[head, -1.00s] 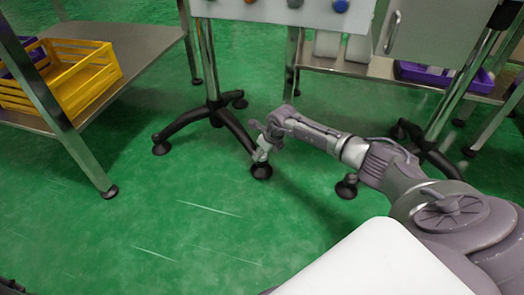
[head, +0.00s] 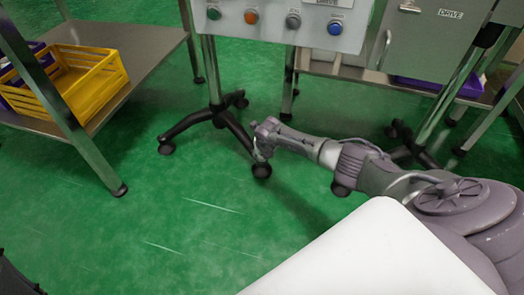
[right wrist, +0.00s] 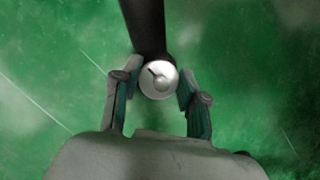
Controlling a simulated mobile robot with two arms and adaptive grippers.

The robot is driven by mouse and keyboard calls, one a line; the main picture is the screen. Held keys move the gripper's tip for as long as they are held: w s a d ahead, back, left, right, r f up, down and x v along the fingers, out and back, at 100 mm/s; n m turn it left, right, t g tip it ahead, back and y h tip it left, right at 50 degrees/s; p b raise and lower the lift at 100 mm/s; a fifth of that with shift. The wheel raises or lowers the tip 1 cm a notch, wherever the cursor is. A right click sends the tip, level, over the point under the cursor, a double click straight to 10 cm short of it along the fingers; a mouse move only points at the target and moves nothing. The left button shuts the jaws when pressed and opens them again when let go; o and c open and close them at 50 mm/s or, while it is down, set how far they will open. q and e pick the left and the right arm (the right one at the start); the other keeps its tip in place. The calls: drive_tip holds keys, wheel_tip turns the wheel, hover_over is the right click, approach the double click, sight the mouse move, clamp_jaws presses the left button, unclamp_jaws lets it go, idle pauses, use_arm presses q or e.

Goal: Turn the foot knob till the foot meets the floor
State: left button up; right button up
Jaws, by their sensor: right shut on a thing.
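The foot knob (right wrist: 158,80) is a round silver cap with a dark slot-like mark on its face, at the end of a black leg (right wrist: 146,25). In the head view, the black foot (head: 262,171) is at the end of the stand's front right leg, low at the floor. Whether it touches the floor is too small to tell.
The stand carries a button panel (head: 285,27) above the gripper. A metal shelf (head: 150,48) with a yellow crate (head: 98,68) stands at left. A grey cabinet (head: 435,40) and a purple bin (head: 435,86) are at right. The green floor (head: 190,230) in front is clear.

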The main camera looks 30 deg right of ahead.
idle(0.4)
drive_tip(key=o, duration=1.1)
drive_tip(key=shift+o, duration=0.2)
drive_tip(key=v, duration=1.2)
